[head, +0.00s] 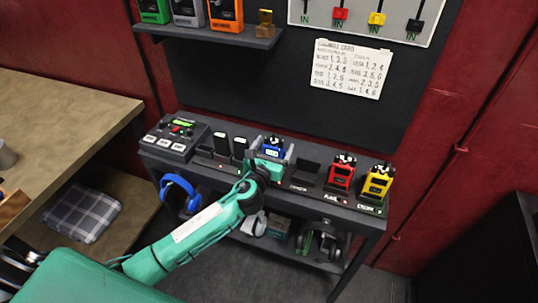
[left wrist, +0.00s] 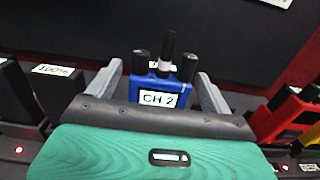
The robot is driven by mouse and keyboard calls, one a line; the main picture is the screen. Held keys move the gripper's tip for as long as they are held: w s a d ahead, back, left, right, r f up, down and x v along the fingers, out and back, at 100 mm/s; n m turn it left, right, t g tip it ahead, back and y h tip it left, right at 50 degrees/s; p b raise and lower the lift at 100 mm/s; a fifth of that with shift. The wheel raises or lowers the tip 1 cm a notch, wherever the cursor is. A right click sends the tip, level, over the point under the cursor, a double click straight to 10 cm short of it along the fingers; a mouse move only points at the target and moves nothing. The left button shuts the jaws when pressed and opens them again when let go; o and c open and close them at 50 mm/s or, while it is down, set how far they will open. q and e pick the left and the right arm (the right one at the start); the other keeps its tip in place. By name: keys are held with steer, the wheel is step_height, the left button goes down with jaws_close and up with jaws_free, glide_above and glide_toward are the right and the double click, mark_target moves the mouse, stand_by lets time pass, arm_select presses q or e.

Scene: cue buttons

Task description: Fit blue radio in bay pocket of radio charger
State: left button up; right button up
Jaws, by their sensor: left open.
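The blue radio (head: 273,149) stands upright in the row on the dark shelf top, with its front label "CH 2" showing in the left wrist view (left wrist: 160,98). My left gripper (head: 271,158) is open, with one grey finger on each side of the radio; in the left wrist view (left wrist: 160,88) gaps show between fingers and radio. The radio's lower part and its seat are hidden behind my gripper. The radio charger (head: 303,177) shows an empty pocket just right of my gripper. My right gripper is not in view.
A red radio (head: 341,174) and a yellow radio (head: 377,184) stand to the right. Black upright items (head: 240,146) stand close on the left, beside a button box (head: 174,138). An upper shelf (head: 208,36) with more radios is above. Blue headphones (head: 178,190) hang in front.

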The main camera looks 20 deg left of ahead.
arm_select(q)
steer(key=s+b, duration=0.2)
steer(key=s, duration=1.1)
steer(key=shift+s+a+b, duration=0.25)
steer(key=shift+s+b, duration=0.05)
steer(key=shift+b, duration=0.05)
